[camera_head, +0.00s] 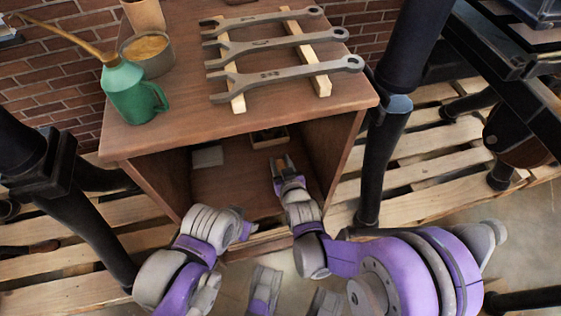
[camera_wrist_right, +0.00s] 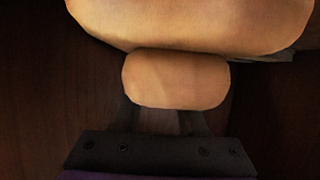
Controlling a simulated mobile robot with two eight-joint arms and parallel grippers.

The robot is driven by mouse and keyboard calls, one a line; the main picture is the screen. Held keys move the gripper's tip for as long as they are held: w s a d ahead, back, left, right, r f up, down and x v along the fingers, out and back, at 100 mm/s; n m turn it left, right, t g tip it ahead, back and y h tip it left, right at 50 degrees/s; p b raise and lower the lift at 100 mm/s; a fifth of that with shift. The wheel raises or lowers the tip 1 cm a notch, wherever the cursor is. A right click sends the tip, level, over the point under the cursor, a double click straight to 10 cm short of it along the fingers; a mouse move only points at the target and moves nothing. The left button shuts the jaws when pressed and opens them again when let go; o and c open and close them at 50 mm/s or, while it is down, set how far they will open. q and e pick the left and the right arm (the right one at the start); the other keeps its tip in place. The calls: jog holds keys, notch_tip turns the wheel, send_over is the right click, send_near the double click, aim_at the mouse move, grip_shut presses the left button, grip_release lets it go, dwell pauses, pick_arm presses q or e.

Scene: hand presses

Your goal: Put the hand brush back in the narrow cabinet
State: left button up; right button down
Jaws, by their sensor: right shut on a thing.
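The narrow cabinet (camera_head: 150,180) is brown wood with an open front, below the work top. My right gripper (camera_head: 282,164) reaches inside it through the opening. In the right wrist view, the gripper (camera_wrist_right: 160,122) is shut on the hand brush's short tan handle (camera_wrist_right: 175,80). The brush's wide, rounded tan head (camera_wrist_right: 190,22) lies beyond, with a dark edge at its right. In the head view I cannot make out the brush clearly. My left arm is bent in front of the cabinet; its gripper does not show clearly enough to tell its state.
Inside the cabinet are a grey block (camera_head: 208,156) and a small wood-edged dark item (camera_head: 268,137). On top stand a green oil can (camera_head: 132,92), a round tin (camera_head: 148,56) and several wrenches (camera_head: 285,75) on wooden strips. Dark press legs (camera_head: 385,150) flank the cabinet.

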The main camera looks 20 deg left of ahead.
jog(key=shift+c, duration=2.2)
grip_release()
jog(key=shift+f, duration=0.1)
jog(key=shift+r, duration=0.2)
jog(key=p+v, duration=0.1)
jog(key=v, duration=1.1)
jog(key=shift+f+p, duration=0.1)
jog(key=shift+p, duration=0.2)
